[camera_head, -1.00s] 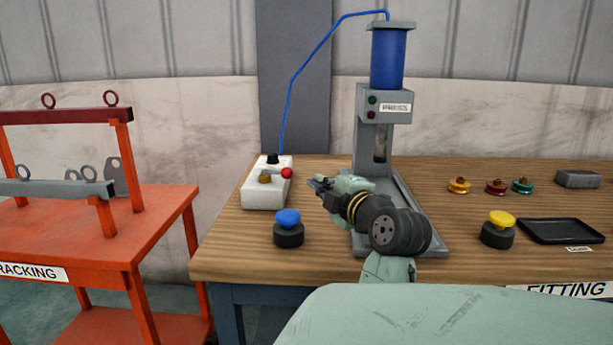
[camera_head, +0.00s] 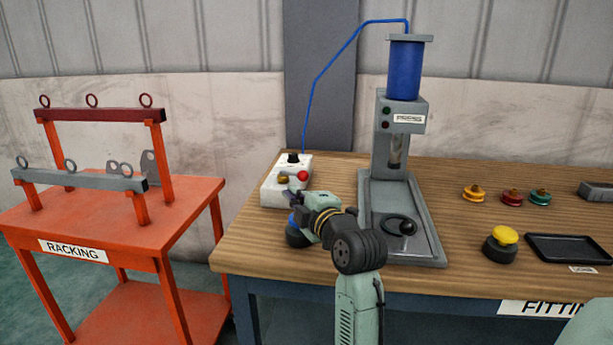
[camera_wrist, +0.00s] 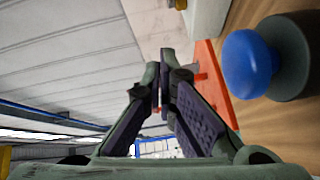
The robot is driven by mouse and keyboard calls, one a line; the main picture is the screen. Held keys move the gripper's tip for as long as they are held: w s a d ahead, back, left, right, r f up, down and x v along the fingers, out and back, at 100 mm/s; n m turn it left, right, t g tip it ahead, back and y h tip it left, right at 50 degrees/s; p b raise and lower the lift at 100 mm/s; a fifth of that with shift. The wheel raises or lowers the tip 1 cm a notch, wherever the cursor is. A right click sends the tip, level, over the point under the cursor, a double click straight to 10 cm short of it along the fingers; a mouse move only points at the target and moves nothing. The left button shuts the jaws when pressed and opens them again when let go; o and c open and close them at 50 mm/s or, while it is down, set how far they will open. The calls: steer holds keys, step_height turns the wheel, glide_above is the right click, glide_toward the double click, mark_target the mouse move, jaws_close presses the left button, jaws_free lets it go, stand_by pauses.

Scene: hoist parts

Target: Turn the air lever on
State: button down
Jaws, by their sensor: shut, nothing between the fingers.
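The air lever (camera_head: 302,176) has a red ball end and a brass pivot, and sits on a white valve box (camera_head: 272,195) at the bench's left end. The lever's arm points right in the head view. My gripper (camera_head: 290,197) is shut and empty just in front of the box, close below the lever; I cannot tell whether it touches the box. In the wrist view the fingertips (camera_wrist: 164,56) meet with nothing between them.
A blue push button (camera_wrist: 247,64) stands beside my gripper, partly hidden in the head view. The press (camera_head: 403,108) stands to the right, fed by a blue hose (camera_head: 325,70). A yellow button (camera_head: 505,235) and black tray (camera_head: 566,249) lie farther right. An orange racking table (camera_head: 110,215) is left.

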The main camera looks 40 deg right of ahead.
steer(key=w+d+f+p, duration=0.1)
steer(key=w+d+p, duration=0.3)
steer(key=w+d, duration=0.2)
steer(key=shift+w, duration=1.1)
steer(key=shift+d+f+b, duration=0.15)
steer(key=shift+f+b, duration=0.05)
steer(key=shift+b, duration=0.2)
steer(key=shift+s+d+b, duration=0.1)
steer(key=shift+d+b, duration=0.1)
steer(key=shift+b, duration=0.15)
